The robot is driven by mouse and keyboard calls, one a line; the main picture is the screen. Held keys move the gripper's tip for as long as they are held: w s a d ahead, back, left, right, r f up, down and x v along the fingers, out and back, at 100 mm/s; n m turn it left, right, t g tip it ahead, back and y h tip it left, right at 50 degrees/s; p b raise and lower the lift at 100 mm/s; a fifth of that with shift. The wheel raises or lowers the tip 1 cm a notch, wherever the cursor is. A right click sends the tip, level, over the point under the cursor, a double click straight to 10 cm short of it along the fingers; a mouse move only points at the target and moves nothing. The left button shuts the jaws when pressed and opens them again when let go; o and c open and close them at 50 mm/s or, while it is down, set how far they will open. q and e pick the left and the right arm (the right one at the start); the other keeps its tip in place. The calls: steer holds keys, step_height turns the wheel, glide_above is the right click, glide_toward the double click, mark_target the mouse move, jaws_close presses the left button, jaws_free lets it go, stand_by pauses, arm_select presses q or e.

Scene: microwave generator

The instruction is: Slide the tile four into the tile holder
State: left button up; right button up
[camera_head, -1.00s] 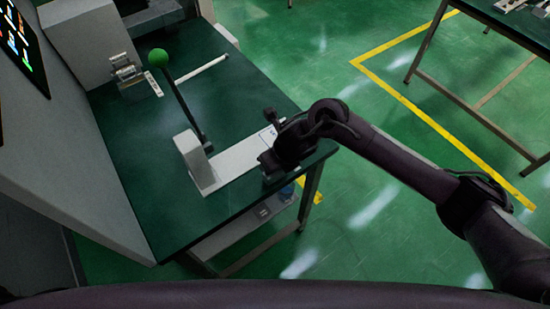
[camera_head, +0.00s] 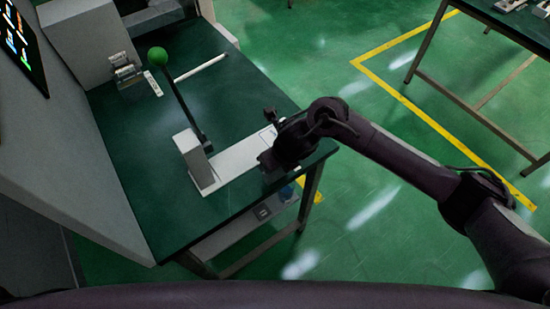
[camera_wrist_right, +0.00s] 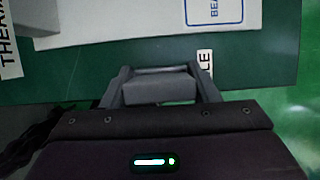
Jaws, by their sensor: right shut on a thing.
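My right gripper (camera_head: 267,161) is low at the right end of a white device base (camera_head: 236,158) near the table's front edge. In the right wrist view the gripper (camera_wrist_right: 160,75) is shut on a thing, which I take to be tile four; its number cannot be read. A grey block (camera_wrist_right: 160,90) shows between the fingers. A white label ending in "LE" (camera_wrist_right: 205,63) lies beside the right finger. The white base (camera_wrist_right: 120,22) is just beyond the fingertips. I cannot tell the tile holder apart from the device. My left gripper is out of view.
A metal fixture (camera_head: 124,70) and a white rod (camera_head: 200,68) are farther back. The green tabletop (camera_head: 135,150) is clear to the left.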

steer(key=shift+f+b, duration=0.85)
steer(key=shift+b, duration=0.15)
stand_by(0.4)
steer(key=o, duration=1.1)
steer(key=shift+o, duration=0.2)
steer(key=shift+r, duration=0.1)
steer(key=v, duration=0.7)
steer(key=shift+r, duration=0.3)
steer(key=shift+s, duration=0.1)
